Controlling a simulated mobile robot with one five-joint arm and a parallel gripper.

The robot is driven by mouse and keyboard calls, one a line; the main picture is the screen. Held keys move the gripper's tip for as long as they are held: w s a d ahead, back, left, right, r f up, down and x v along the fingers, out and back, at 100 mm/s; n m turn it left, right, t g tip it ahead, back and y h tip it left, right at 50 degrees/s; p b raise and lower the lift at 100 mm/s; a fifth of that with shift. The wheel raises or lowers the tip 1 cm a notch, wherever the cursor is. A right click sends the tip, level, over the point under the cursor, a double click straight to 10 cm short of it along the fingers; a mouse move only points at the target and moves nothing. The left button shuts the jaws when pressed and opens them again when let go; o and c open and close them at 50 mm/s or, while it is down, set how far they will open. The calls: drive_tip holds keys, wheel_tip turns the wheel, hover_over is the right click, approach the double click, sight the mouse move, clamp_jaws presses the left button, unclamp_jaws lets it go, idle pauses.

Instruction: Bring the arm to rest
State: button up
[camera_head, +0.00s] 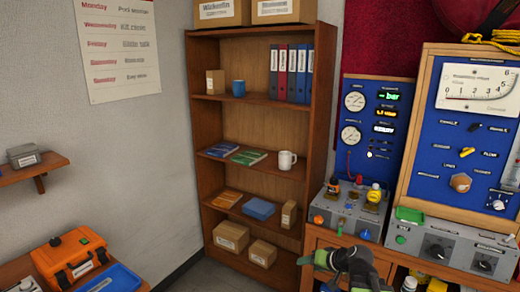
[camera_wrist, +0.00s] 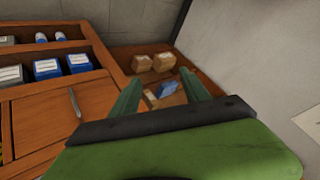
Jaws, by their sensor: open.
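My gripper (camera_head: 348,259) is green and dark grey, at the lower middle right of the head view, in front of the wooden testbench cabinet (camera_head: 330,240). In the wrist view its two green fingers (camera_wrist: 168,98) stand apart with a gap between them. Nothing is held between them. Beyond the fingers are the lower parts of the shelf, with a blue item (camera_wrist: 166,90) and cardboard boxes (camera_wrist: 152,63). The fingertips look clear of these things.
A wooden bookcase (camera_head: 195,75) with binders, a white mug (camera_head: 287,160) and boxes stands in the middle. The blue testbench panel (camera_head: 430,150) is at the right. An orange case (camera_head: 70,260) and a blue tray (camera_head: 112,280) are at the lower left.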

drive_tip(key=s+a+f+n+g, duration=0.3)
drive_tip(key=s+a+f, duration=0.15)
drive_tip(key=a, duration=0.45)
drive_tip(key=s+d+f+m+g+h, duration=0.1)
drive_tip(key=s+d+g+h, duration=0.3)
drive_tip(key=s, duration=0.5)
drive_tip(key=shift+s+d+f+g+h, duration=0.2)
drive_tip(key=shift+d+f+g+h, duration=0.3)
drive_tip(key=shift+d, duration=0.55)
